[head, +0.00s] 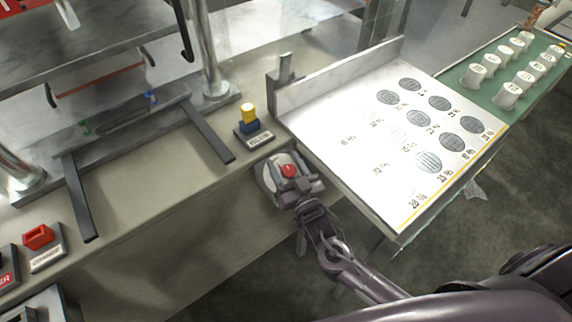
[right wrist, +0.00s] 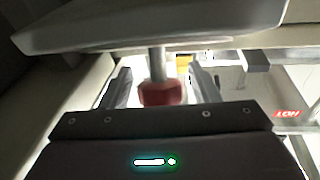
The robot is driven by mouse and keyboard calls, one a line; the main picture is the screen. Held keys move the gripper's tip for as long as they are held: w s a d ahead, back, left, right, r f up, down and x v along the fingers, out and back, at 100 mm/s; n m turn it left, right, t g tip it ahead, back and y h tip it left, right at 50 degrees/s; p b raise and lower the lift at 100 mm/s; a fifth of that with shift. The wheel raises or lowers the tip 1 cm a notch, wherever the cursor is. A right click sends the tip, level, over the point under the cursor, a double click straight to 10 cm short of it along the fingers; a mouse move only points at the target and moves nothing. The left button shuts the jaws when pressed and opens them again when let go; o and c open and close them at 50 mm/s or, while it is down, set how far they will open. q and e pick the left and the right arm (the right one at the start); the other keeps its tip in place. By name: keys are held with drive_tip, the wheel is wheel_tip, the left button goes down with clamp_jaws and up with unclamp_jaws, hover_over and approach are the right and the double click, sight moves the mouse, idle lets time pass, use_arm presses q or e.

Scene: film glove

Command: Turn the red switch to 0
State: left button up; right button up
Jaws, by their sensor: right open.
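A red switch knob (head: 289,170) sits on a pale grey rounded housing (head: 268,184) on the side of the counter. In the right wrist view the red knob (right wrist: 161,93) hangs at the end of a short grey stem, between the two fingers. My right gripper (head: 291,184) is at the housing, with its open fingers on either side of the knob. A gap seems to show between knob and fingers; contact cannot be told. The switch's marks, including any 0, cannot be read. My left gripper is not in view.
A white panel (head: 350,101) with round dark grilles juts out at the right of the housing. A yellow-and-blue button (head: 249,116) stands on the counter (head: 160,180) just above. Another red rocker switch (head: 38,237) is at far left. White cups stand on a green tray (head: 468,86).

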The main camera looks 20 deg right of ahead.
drive_tip(key=b+v, duration=0.1)
drive_tip(key=v, duration=0.7)
drive_tip(key=shift+w, duration=0.15)
idle(0.4)
